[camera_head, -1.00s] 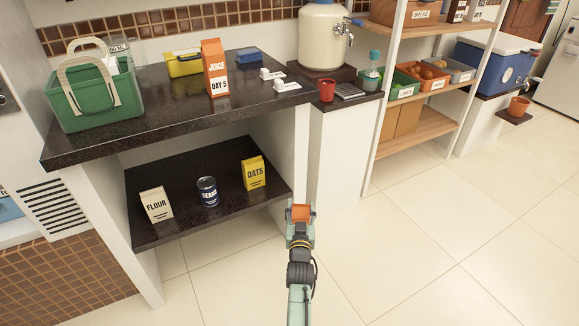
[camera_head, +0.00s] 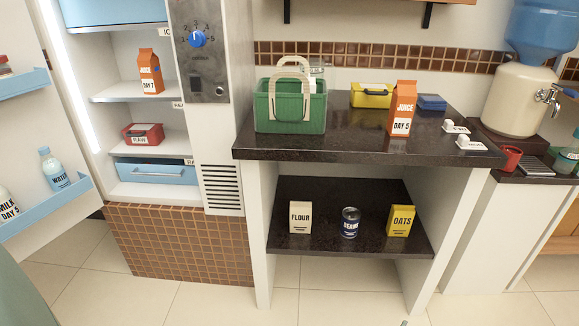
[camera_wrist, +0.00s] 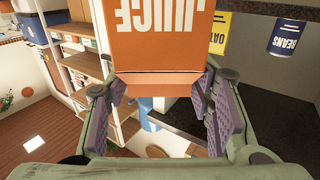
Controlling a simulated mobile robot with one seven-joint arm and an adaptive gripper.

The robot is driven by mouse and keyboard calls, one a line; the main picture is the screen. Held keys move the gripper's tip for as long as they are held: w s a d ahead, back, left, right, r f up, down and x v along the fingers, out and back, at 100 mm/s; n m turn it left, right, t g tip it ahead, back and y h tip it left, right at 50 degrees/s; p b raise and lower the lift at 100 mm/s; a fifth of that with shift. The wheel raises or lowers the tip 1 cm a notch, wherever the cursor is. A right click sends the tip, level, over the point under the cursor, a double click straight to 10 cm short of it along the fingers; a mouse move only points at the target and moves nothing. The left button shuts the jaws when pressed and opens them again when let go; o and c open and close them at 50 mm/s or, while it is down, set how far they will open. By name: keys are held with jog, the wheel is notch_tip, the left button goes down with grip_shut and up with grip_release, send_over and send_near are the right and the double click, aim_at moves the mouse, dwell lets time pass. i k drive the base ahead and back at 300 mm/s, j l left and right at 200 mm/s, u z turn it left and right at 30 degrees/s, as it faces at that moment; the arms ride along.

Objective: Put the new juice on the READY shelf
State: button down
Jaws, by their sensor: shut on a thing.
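In the wrist view my gripper (camera_wrist: 160,92) is shut on an orange juice carton (camera_wrist: 165,50), with its JUICE lettering upside down in that view. Another orange carton, JUICE DAY 5 (camera_head: 402,112), stands upright on the dark counter (camera_head: 350,148). A third juice carton (camera_head: 150,72) stands on the upper shelf (camera_head: 125,97) of the open fridge at left; its day number is hard to read. Small shelf labels there are partly hidden, and I cannot read READY on any.
The lower dark shelf (camera_head: 330,240) holds flour (camera_head: 300,217), beans (camera_head: 350,222) and oats (camera_head: 400,221). A green basket (camera_head: 290,108) and yellow box (camera_head: 371,96) are on the counter. The open fridge door (camera_head: 40,130) holds bottles. A red box (camera_head: 142,135) sits below the fridge's juice.

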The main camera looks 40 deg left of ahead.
aim_at(134, 92)
jog(key=k+j+u, duration=0.1)
jog(key=j, duration=0.6)
jog(key=k+j+u, duration=0.15)
jog(key=j, duration=0.6)
jog(key=k+j+u, duration=0.1)
jog(key=j, duration=0.65)
jog(key=k+j+u, duration=0.1)
jog(key=j, duration=0.65)
